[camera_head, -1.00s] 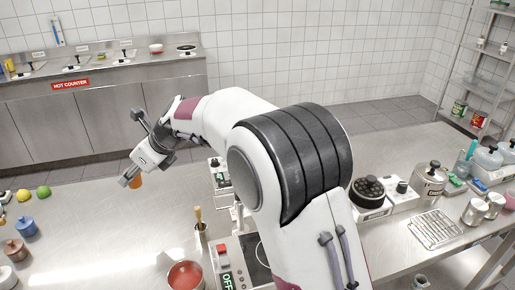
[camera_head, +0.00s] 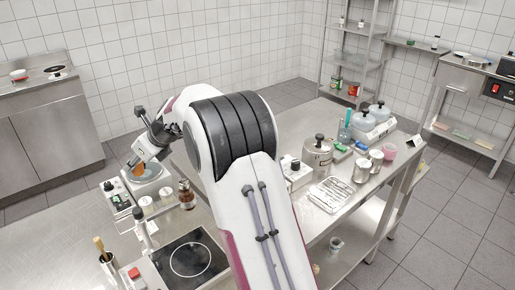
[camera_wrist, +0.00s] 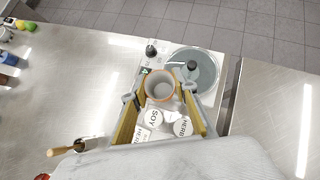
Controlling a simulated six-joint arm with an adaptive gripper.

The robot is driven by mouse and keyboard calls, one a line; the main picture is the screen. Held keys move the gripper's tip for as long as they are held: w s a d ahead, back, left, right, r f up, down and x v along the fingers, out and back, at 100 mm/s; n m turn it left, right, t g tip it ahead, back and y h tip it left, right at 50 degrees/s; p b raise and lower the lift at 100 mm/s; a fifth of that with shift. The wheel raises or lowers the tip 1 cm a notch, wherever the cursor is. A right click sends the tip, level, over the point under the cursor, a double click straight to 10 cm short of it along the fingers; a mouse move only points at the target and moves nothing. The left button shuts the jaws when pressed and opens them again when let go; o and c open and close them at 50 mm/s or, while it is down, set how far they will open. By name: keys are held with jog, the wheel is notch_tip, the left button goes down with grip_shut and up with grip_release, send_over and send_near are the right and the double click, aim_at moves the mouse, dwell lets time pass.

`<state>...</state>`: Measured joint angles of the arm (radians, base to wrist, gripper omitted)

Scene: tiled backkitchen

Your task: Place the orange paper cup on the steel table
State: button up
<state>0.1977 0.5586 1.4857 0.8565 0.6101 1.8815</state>
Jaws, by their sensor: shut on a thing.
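The orange paper cup (camera_head: 139,169) is between the fingers of my gripper (camera_head: 143,161), at the left of the head view. In the wrist view my gripper (camera_wrist: 161,92) is shut on the cup (camera_wrist: 159,98), whose open mouth faces the camera and looks empty. The cup is held above a grey round-topped device; the gap beneath it cannot be judged. The steel table (camera_head: 50,250) lies below and to the left in the head view, and its bare top (camera_wrist: 75,85) fills the left of the wrist view.
Below the gripper stand the round-topped device (camera_wrist: 208,68) and lidded jars marked SOY (camera_wrist: 155,116) and HERB (camera_wrist: 183,127). A hob (camera_head: 190,259) and a brown bottle (camera_head: 186,195) are near. A second steel surface (camera_wrist: 265,125) lies right, past a gap.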

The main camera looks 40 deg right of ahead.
jog(key=s+d+f+m+t+h, duration=0.1)
jog(key=d+m+h, duration=0.2)
jog(key=d, duration=2.3)
jog(key=shift+s+d+f+m+h, duration=0.25)
jog(key=shift+f+m+h, duration=0.15)
jog(key=shift+m, duration=0.7)
jog(key=shift+f, duration=3.15)
jog(key=shift+f, duration=0.1)
jog(key=shift+f, duration=1.8)
jog(key=shift+f, duration=0.1)
jog(key=o, duration=1.2)
